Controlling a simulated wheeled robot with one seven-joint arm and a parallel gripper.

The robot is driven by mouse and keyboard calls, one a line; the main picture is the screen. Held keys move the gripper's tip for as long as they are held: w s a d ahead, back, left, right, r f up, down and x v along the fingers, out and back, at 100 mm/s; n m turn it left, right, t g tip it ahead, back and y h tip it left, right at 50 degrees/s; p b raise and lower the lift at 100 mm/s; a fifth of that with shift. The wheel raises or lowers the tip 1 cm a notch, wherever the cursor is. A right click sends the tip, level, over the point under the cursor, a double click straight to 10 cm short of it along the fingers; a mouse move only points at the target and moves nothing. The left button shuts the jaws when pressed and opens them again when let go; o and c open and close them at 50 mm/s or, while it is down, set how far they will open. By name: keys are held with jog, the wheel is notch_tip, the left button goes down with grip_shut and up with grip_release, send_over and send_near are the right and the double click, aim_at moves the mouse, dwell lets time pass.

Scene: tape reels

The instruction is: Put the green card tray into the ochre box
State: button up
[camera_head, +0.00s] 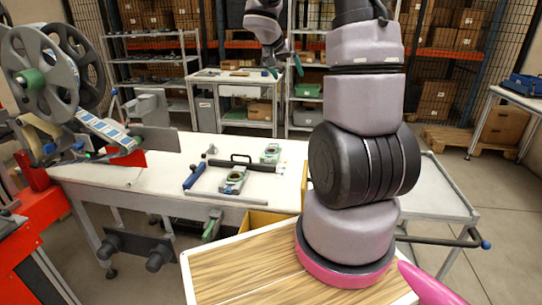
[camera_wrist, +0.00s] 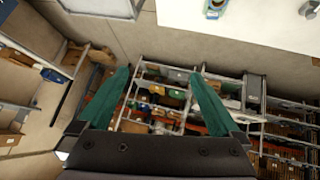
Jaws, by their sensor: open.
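Two small green trays with pale tops lie on the white table in the head view, one near the back (camera_head: 270,153) and one nearer the front (camera_head: 233,181). I cannot tell for sure which is the green card tray. The ochre box (camera_head: 262,220) shows partly at the table's front edge, its rest hidden by my arm and the wooden top. My gripper (camera_head: 285,69) is raised high beyond the table, open and empty.
A black-handled bar (camera_head: 245,163) and a blue-ended tool (camera_head: 194,177) lie close to the trays. A reel machine (camera_head: 50,75) stands at the left. A bench (camera_head: 237,78) and shelves are at the back. The table's right part is hidden by my arm.

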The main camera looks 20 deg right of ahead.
jog(key=w+d+f+t, duration=0.1)
jog(key=w+d+f, duration=0.2)
jog(key=w+f, duration=0.75)
jog(key=t+y, duration=0.2)
send_near(273, 145)
jog(key=shift+w+d+f+n, duration=0.2)
jog(key=shift+w+d+f, duration=0.05)
jog(key=shift+w+f, duration=0.25)
jog(key=shift+w+d+f+n, duration=0.2)
jog(key=shift+w+d+f, duration=0.1)
jog(key=shift+w+f, duration=0.15)
jog(key=x, duration=0.5)
jog(key=shift+w+d+f, duration=0.2)
jog(key=shift+f, duration=0.1)
jog(key=shift+r, duration=0.1)
grip_shut()
